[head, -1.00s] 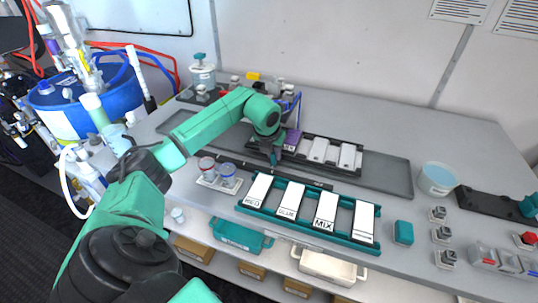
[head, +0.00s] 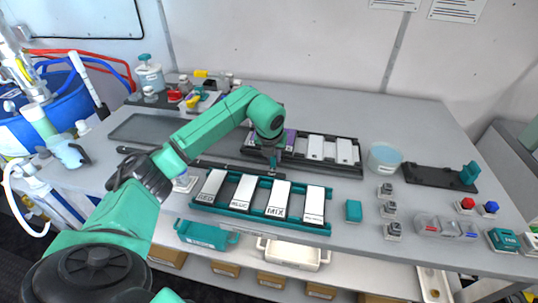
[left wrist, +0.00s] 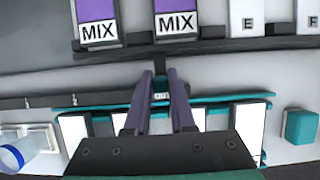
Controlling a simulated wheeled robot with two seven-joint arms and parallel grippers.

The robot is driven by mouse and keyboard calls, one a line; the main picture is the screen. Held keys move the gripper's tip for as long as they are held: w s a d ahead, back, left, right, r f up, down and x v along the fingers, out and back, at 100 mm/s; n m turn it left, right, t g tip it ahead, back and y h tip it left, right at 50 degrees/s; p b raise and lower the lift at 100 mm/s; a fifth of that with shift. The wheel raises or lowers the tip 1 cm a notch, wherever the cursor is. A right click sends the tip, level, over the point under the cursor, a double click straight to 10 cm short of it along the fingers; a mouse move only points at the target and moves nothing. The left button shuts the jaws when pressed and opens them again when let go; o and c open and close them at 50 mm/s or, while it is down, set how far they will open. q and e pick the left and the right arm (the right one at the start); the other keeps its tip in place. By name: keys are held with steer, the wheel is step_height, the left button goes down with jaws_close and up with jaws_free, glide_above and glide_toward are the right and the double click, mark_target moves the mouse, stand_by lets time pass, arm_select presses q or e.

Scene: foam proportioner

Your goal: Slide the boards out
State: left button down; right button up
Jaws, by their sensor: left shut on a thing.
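The black rack (head: 352,172) holds boards: purple-and-white MIX boards (left wrist: 176,22) at the left, white boards (head: 315,147) marked E and F in the wrist view at the right. It lies at the right end of a long grey channel (head: 150,128). My left gripper (head: 274,166) points down at the rack's front. In the left wrist view its fingers (left wrist: 158,118) are shut on a teal tab labelled OUT (left wrist: 162,96), below a short black bar from the rack. The fingers partly hide the tab. My right gripper is out of view.
A teal tray (head: 262,214) of labelled white boards sits just in front, under the gripper. A teal block (head: 353,211) stands right of it. A clear tub (head: 384,160) stands close to the rack's right end. The channel's left part is bare.

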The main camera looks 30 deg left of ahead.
arm_select(q)
steer(key=shift+d+r, duration=0.15)
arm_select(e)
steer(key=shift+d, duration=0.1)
arm_select(q)
steer(key=c, duration=0.8)
jaws_free()
steer(key=shift+w+d, duration=0.1)
steer(key=shift+o, duration=0.2)
steer(key=shift+d, duration=0.1)
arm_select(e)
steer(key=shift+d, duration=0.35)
arm_select(q)
steer(key=b+v, duration=0.2)
steer(key=v, duration=1.2)
steer(key=shift+r+b, duration=0.2)
steer(key=shift+b, duration=0.15)
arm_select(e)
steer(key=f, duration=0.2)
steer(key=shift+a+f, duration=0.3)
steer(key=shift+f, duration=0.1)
